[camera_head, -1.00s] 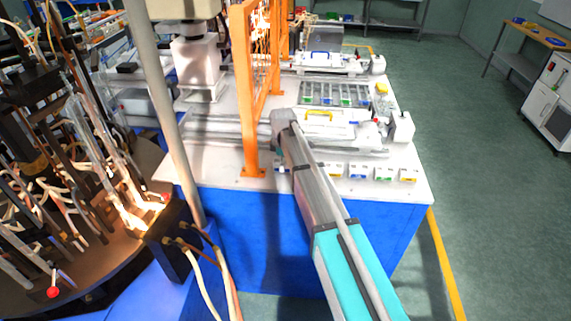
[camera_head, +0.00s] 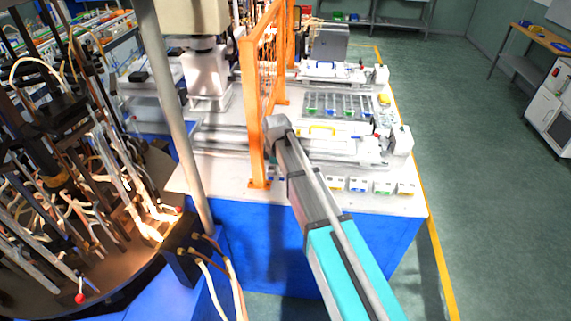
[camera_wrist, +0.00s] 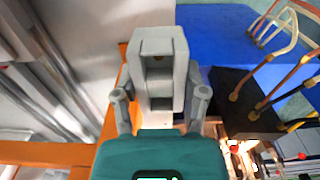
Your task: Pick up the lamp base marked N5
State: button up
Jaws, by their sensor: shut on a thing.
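In the wrist view, my gripper (camera_wrist: 161,97) is shut on a pale grey block (camera_wrist: 162,62) with square recesses on the side facing the camera. I can read no N5 mark on it, so I cannot tell if it is that lamp base. In the head view, my arm reaches over the white-topped table (camera_head: 235,176) beside the orange mesh fence (camera_head: 250,110); its gripper end is hidden behind the wrist. Several small white blocks with coloured labels (camera_head: 383,187) stand in a row along the table's front edge. Their marks are too small to read.
A grey post (camera_head: 170,90) and a round machine (camera_head: 150,265) with glass tubes and glowing spots stand left. A rack (camera_head: 345,94) and white fixtures (camera_head: 335,135) fill the table's right part. The green floor (camera_head: 465,130) at right is clear.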

aim_at(268, 177)
jog(key=s+r, duration=0.1)
jog(key=s, duration=0.1)
jog(key=s+a+p, duration=0.1)
jog(key=s+a+r+p, duration=0.1)
jog(key=s, duration=0.1)
jog(key=shift+s+r, duration=0.3)
